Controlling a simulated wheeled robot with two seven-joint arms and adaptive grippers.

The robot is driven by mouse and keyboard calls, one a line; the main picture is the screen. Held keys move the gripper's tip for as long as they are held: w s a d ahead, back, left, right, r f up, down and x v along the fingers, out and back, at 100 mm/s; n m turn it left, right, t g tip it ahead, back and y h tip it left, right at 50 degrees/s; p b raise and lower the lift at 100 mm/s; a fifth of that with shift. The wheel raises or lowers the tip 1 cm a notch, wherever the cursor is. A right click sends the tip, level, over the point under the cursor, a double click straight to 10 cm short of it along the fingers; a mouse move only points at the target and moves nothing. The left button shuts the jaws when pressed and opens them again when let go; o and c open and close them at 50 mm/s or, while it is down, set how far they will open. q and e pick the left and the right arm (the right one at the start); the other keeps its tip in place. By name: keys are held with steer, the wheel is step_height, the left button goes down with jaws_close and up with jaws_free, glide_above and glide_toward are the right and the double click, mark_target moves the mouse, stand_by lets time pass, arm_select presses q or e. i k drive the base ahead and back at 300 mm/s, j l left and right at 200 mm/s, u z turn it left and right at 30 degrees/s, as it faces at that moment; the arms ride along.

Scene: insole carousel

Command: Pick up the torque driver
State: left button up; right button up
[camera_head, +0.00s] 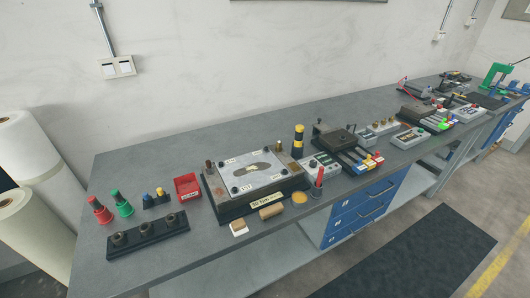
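Neither of my grippers is in view. I cannot tell for certain which thing is the torque driver. A black and yellow banded cylinder (298,142) stands upright behind the fixture's right corner. The fixture (222,209) has a metal plate with an insole-shaped opening and a dark base.
More devices crowd the right. Blue drawers (363,205) lie below. The back left is clear.

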mark_target(299, 132)
steer(key=i+l+u, duration=0.2)
steer(key=l+u, duration=0.15)
steer(key=l, duration=0.6)
steer(key=l+u, duration=0.4)
steer(key=l, duration=0.55)
steer(key=i, duration=0.05)
